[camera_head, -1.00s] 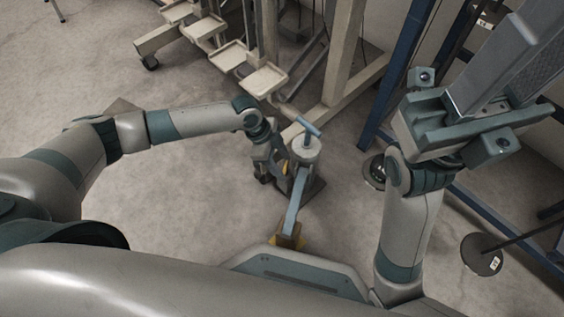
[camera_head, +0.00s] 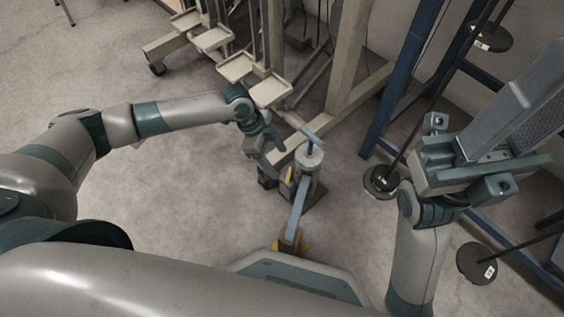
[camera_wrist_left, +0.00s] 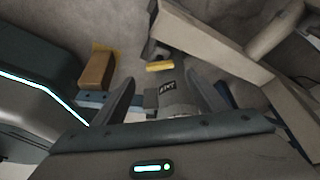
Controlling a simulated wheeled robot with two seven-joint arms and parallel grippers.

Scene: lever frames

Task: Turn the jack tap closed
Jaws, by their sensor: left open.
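The jack (camera_head: 309,162) stands upright on the floor, with a blue T-bar on top. A blue lever bar (camera_head: 297,215) runs from it toward my base. The yellow tap (camera_head: 289,175) is on its left side; it also shows in the left wrist view (camera_wrist_left: 160,66). My left gripper (camera_head: 274,160) is open, just left of the jack. In the left wrist view its fingers (camera_wrist_left: 165,88) are apart, with the dark labelled jack part (camera_wrist_left: 170,88) between or beyond them. The tap lies past the fingertips, and I see no contact. My right gripper (camera_head: 472,165) is raised at the right; its jaws are unclear.
Beige rack posts (camera_head: 348,55) and small trays (camera_head: 270,91) stand behind the jack. A blue frame (camera_head: 400,80) and weight discs (camera_head: 381,182) are to the right. The floor at the left is open. An ochre-and-brown block (camera_wrist_left: 97,70) shows in the left wrist view.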

